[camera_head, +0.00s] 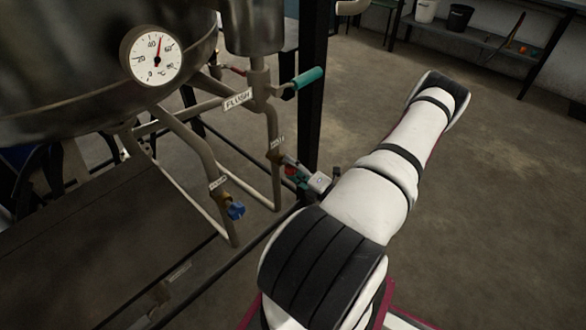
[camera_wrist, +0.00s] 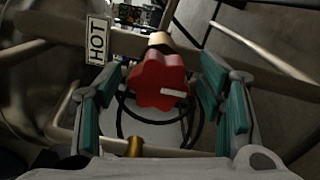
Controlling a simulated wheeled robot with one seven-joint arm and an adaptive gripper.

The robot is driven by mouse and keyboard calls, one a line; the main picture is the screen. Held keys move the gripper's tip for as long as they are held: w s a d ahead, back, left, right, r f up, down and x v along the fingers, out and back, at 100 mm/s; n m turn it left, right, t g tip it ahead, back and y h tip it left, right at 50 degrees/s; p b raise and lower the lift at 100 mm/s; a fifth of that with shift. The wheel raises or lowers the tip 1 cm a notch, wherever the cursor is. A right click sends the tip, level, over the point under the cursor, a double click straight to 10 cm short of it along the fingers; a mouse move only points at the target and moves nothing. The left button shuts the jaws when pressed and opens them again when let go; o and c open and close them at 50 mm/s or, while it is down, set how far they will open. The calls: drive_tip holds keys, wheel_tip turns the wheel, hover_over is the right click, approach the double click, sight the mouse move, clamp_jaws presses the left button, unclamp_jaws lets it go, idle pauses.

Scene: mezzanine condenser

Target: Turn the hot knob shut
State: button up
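The red hot knob (camera_wrist: 158,78) is a lobed handwheel with a white mark on its face, in the middle of the wrist view. A white tag (camera_wrist: 97,40) reading HOT is on the pipe to its left. My gripper (camera_wrist: 162,96) is open, with teal pads on the left and right of the knob. Gaps show between the pads and the knob, so it is not gripped. In the head view the red knob (camera_head: 291,170) is small and partly hidden by my gripper (camera_head: 305,178).
A blue knob (camera_head: 236,210) sits on a neighbouring pipe to the left. A dial gauge (camera_head: 152,55) is on the steel vessel (camera_head: 60,85). A black post (camera_head: 313,90) stands close behind. Floor at right is clear.

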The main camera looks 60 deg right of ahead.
drive_tip(key=shift+s, duration=0.1)
drive_tip(key=v, duration=1.2)
drive_tip(key=shift+f, duration=0.1)
